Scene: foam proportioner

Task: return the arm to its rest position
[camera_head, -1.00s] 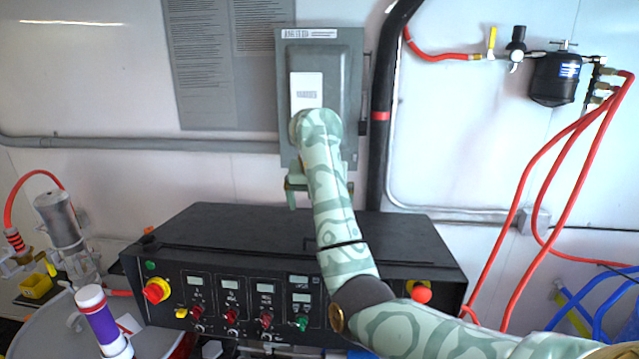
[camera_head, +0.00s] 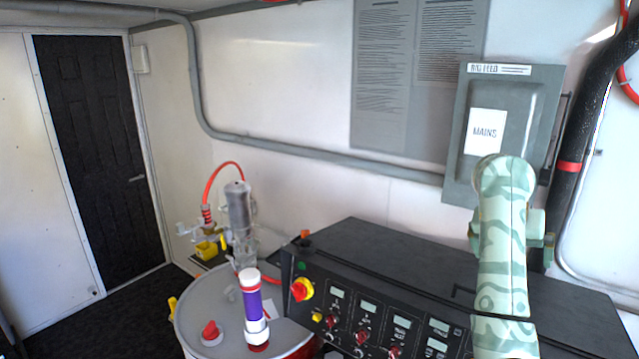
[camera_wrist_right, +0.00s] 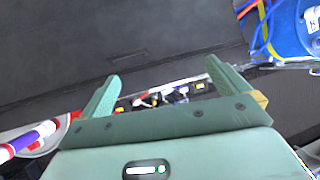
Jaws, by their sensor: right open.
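My right arm (camera_head: 503,265), pale green with a darker pattern, rises from the bottom right in the head view, in front of the black control console and the grey MAINS box (camera_head: 512,110). Its gripper is mostly hidden behind the wrist there. In the right wrist view my right gripper (camera_wrist_right: 163,70) is open, its two green fingers apart with nothing between them. A dark flat surface (camera_wrist_right: 130,40) lies beyond the fingers. My left gripper is in neither view.
The black console (camera_head: 400,265) with knobs and displays stands below the arm. Left of it are a drum (camera_head: 195,300), a purple-and-white cylinder (camera_head: 252,305) and a pump (camera_head: 238,210) with a red hose. A black door (camera_head: 95,150) is at far left. A blue object (camera_wrist_right: 285,30) is at upper right in the wrist view.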

